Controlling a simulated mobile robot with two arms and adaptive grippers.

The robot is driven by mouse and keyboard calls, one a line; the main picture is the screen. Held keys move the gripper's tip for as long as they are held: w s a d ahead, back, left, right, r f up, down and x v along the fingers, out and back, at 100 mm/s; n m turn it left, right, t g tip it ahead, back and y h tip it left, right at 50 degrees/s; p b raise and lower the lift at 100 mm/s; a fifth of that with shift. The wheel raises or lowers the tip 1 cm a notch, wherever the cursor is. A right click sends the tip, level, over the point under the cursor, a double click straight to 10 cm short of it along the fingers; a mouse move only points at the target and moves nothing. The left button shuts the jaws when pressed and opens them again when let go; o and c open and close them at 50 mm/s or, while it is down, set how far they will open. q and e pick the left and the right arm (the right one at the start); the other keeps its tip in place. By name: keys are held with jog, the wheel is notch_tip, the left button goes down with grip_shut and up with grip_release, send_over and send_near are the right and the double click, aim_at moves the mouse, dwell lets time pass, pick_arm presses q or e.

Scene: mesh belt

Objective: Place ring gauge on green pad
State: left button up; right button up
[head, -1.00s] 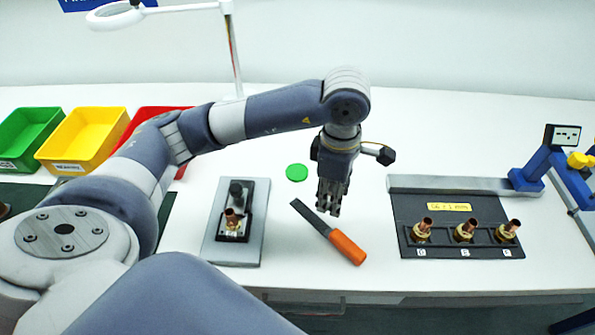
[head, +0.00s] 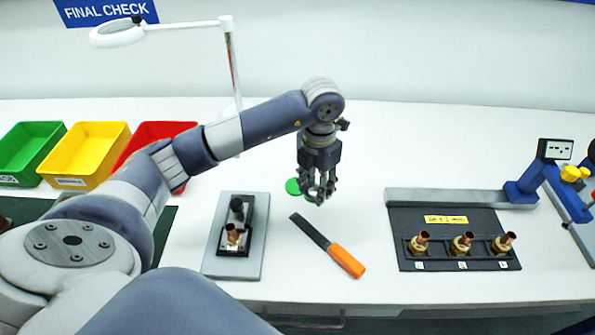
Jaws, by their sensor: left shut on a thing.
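The green pad (head: 292,187) is a small round disc lying on the white table, partly hidden behind my left gripper. My left gripper (head: 318,192) points down just right of the pad, its fingers overlapping the pad's right edge in the head view. It is shut on a small grey, ring-like thing (head: 314,198) at its fingertips, which looks like the ring gauge; the fingers hide much of it. I cannot tell how high it is above the table. My right gripper is not in view.
A file with an orange handle (head: 346,261) lies just in front of the gripper. A grey plate with a black fixture (head: 221,262) stands to the left. A dark tray with several brass fittings (head: 410,223) is at right. Green, yellow and red bins (head: 92,150) stand at back left.

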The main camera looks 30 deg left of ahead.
pick_arm(q)
jog(key=w+a, duration=0.1)
jog(key=a, duration=0.1)
jog(key=w+a+p, duration=0.1)
jog(key=a, duration=0.2)
jog(key=w+a+p, duration=0.1)
jog(key=a, duration=0.1)
jog(key=shift+w+a+f, duration=0.15)
jog(key=shift+f, duration=0.2)
notch_tip(320, 180, down, 3)
jog(key=shift+f+p, duration=0.1)
jog(key=shift+p, duration=1)
jog(key=shift+f+b, duration=0.3)
jog(key=shift+f, duration=0.05)
jog(key=o, duration=1.1)
jog(key=shift+o, duration=0.2)
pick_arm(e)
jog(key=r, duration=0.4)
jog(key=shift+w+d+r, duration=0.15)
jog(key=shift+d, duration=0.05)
pick_arm(q)
jog(key=shift+r, duration=0.1)
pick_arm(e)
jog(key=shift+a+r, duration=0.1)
